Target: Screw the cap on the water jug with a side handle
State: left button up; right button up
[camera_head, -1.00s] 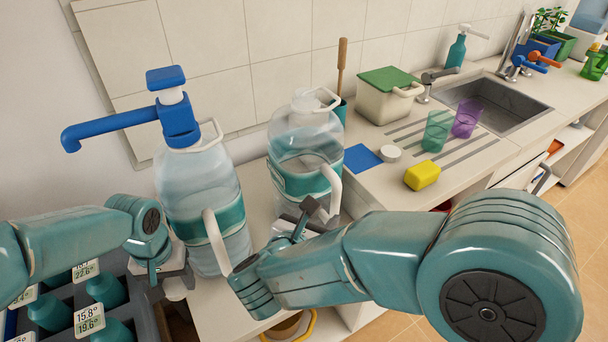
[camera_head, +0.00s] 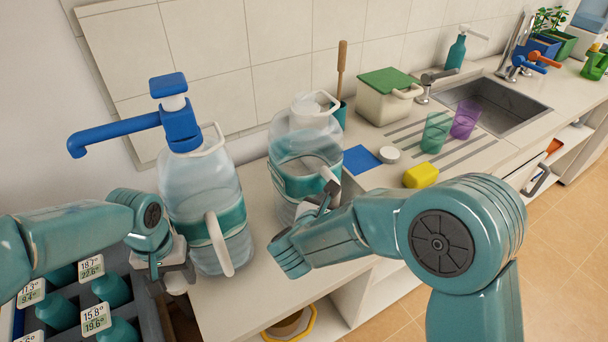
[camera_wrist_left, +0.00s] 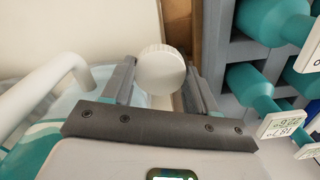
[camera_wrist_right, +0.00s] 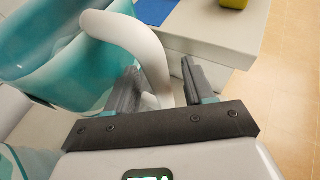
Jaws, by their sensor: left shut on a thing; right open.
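The water jug (camera_head: 300,158) with a teal band and a white side handle (camera_head: 331,180) stands on the counter. Its neck top looks pale; I cannot tell if it is open. My right gripper (camera_head: 327,197) is open at the side handle; in the right wrist view the handle (camera_wrist_right: 150,45) runs down between the parted fingers (camera_wrist_right: 158,88). My left gripper (camera_head: 168,280) is low beside the pump jug, shut on a round white cap (camera_wrist_left: 161,69), which shows between its fingers in the left wrist view. Another white cap (camera_head: 390,154) lies on the counter.
A second jug (camera_head: 198,185) with a blue pump (camera_head: 178,122) stands left of the water jug. A dark crate of teal bottles (camera_head: 110,290) is at lower left. A blue mat (camera_head: 361,159), yellow sponge (camera_head: 420,175) and cups (camera_head: 436,133) are to the right.

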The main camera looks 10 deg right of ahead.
jog(key=shift+w+d+f, duration=0.1)
jog(key=shift+w, duration=0.1)
grip_shut()
dwell(0.3)
notch_tip(320, 180, up, 20)
jog(key=shift+p, duration=0.3)
dwell(0.4)
jog(key=c, duration=0.7)
grip_release()
jog(key=shift+c, duration=0.2)
grip_shut()
